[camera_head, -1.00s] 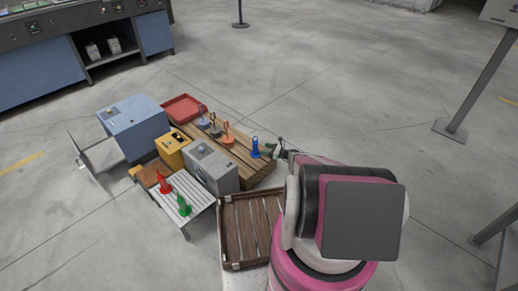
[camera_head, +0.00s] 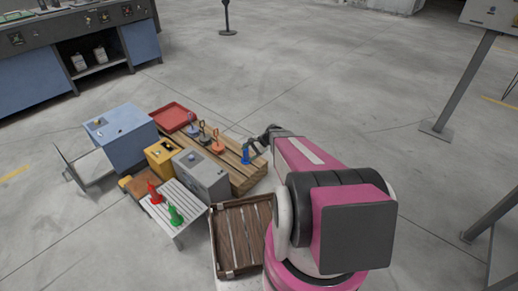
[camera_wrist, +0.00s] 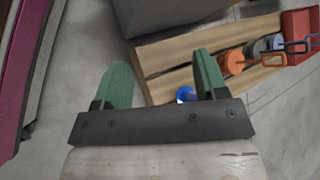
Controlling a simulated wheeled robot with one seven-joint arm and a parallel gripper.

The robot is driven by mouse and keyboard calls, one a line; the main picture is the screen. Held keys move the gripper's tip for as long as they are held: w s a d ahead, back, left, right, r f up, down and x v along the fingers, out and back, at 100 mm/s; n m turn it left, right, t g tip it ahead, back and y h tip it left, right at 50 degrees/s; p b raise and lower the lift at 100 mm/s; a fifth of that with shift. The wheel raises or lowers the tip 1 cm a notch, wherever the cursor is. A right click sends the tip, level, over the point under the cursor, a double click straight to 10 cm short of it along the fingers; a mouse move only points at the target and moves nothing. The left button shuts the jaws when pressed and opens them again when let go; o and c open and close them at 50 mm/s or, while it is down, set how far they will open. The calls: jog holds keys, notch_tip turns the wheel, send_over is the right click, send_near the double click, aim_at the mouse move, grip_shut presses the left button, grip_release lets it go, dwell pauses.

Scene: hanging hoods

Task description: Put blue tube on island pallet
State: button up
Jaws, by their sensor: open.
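The blue tube (camera_head: 246,155) stands on the right end of the light wooden pallet (camera_head: 245,181) in the head view. In the wrist view its blue top (camera_wrist: 184,94) shows just inside the right finger, partly hidden by that finger and the gripper's dark bar. My gripper (camera_head: 262,141) is beside and above the tube at its upper right. In the wrist view my gripper (camera_wrist: 162,68) has its two green fingers wide apart with nothing held between them. I cannot tell whether the right finger touches the tube. Which surface is the island pallet is not marked.
Orange (camera_head: 217,146), dark and purple-grey ringed pieces stand on the same pallet, with a red tray (camera_head: 173,116) behind. Grey (camera_head: 203,180), yellow (camera_head: 161,158) and blue (camera_head: 121,130) boxes stand left. A slatted stand (camera_head: 186,198) holds red and green pieces. A brown crate (camera_head: 229,272) lies in front.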

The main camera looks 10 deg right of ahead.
jog(key=s+d+r+n+h, duration=0.1)
jog(key=s+r+n+h, duration=0.8)
jog(key=s+r, duration=0.7)
jog(key=shift+s+d+r+n+h, duration=0.15)
jog(key=shift+d+r+n+h, duration=0.2)
jog(key=shift+r+n, duration=0.5)
